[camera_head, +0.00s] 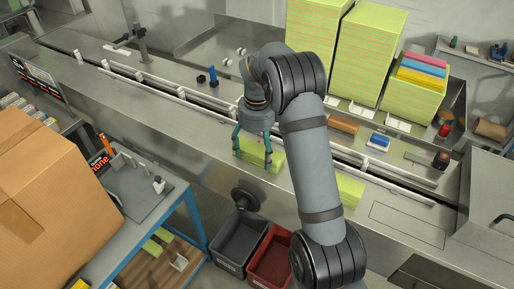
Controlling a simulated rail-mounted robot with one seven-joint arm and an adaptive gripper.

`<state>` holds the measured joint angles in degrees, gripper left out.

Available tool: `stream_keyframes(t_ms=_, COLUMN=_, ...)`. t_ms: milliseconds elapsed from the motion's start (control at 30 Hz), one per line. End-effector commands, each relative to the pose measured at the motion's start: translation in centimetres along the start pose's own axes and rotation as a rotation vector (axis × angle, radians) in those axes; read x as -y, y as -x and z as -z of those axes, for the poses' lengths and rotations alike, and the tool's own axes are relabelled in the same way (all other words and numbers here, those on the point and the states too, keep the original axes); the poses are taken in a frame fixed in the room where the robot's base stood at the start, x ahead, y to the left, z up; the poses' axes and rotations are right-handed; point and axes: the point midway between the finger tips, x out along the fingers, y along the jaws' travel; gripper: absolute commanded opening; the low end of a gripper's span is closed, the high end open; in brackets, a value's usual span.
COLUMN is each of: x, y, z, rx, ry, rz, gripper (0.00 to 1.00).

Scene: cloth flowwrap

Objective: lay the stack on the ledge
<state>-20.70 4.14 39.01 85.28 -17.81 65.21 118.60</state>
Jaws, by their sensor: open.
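A small yellow-green stack of cloths (253,147) lies on the steel front ledge (190,128) of the machine, near the middle of the view. My gripper (252,160) points down over this stack with its teal fingers spread. One finger is at the stack's left end and the other is in front of its middle; I cannot tell whether they touch it. A second small yellow-green stack (350,189) lies farther right on the ledge, partly hidden behind my arm.
Tall yellow-green stacks (375,50) stand at the back right, one topped with coloured cloths (423,67). A guide rail (160,83) runs behind the ledge. A grey bin (238,240) and a red bin (272,262) stand below. A cardboard box (55,190) fills the lower left.

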Motion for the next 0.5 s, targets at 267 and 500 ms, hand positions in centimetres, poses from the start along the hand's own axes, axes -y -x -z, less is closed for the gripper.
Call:
stream_keyframes(t_ms=267, x=0.1, y=3.3, z=-0.1, rx=0.005, ry=0.0, rz=0.005, gripper=0.8)
stream_keyframes(t_ms=500, x=0.1, y=8.6, z=-0.1, rx=0.004, ry=-0.001, rz=0.004, gripper=0.8)
